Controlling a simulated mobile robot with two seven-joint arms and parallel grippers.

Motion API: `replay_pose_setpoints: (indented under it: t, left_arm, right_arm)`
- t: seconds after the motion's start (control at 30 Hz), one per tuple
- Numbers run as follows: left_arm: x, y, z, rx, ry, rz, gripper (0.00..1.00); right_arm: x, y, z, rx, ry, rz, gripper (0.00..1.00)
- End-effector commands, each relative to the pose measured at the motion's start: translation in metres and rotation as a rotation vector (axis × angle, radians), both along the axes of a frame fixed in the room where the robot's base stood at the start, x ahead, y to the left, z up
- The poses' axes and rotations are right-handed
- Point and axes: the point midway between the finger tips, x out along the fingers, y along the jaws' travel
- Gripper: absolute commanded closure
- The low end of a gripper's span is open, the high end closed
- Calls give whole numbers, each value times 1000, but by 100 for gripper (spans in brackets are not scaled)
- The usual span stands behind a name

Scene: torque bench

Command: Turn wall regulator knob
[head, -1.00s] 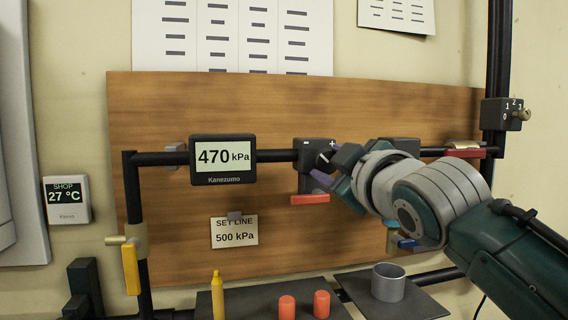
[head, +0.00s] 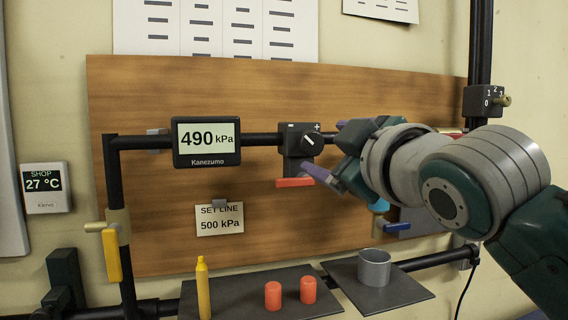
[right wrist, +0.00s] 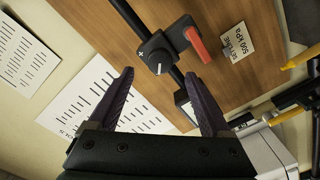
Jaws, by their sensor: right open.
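The regulator knob (head: 312,141) is a dark round dial with a white pointer line on a black block marked "-" and "+", mounted on the black pipe. It also shows in the right wrist view (right wrist: 160,63), just beyond the fingertips. My right gripper (head: 326,150) is open and empty, just right of the knob and apart from it. Its two purple fingers spread wide in the right wrist view (right wrist: 159,76). The pressure display (head: 206,141) reads 490 kPa. A card (head: 219,219) below reads "SET LINE 500 kPa". My left gripper is not in view.
A red lever (head: 294,182) hangs under the regulator block. A yellow-handled valve (head: 111,256) is at left, and a selector switch (head: 484,101) is at right. Below are a yellow marker-like stick (head: 203,290), two red cylinders (head: 273,296) and a grey cup (head: 374,267).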

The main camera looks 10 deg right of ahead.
Motion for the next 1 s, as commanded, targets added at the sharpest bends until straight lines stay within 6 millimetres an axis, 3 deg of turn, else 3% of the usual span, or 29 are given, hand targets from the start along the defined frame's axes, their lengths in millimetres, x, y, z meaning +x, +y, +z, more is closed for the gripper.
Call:
replay_pose_setpoints:
  t: [0.03, 0.3, 0.77, 0.87, 0.97, 1.0]
  left_arm:
    - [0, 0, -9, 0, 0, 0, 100]
    - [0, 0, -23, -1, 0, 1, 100]
    - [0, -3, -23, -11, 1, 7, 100]
    - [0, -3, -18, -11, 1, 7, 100]
    - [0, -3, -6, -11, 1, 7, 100]
    - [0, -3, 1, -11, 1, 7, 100]
  right_arm:
    - [-9, 0, -4, -1, -2, 1, 18]
    - [-42, -1, -2, 1, -1, 1, 18]
    - [-49, -2, -1, 2, 4, -1, 18]
    - [-55, -3, -15, 33, 62, -7, 18]
    - [-76, -7, -54, 118, 231, -34, 18]
    - [-91, -8, -76, 166, 324, -53, 18]
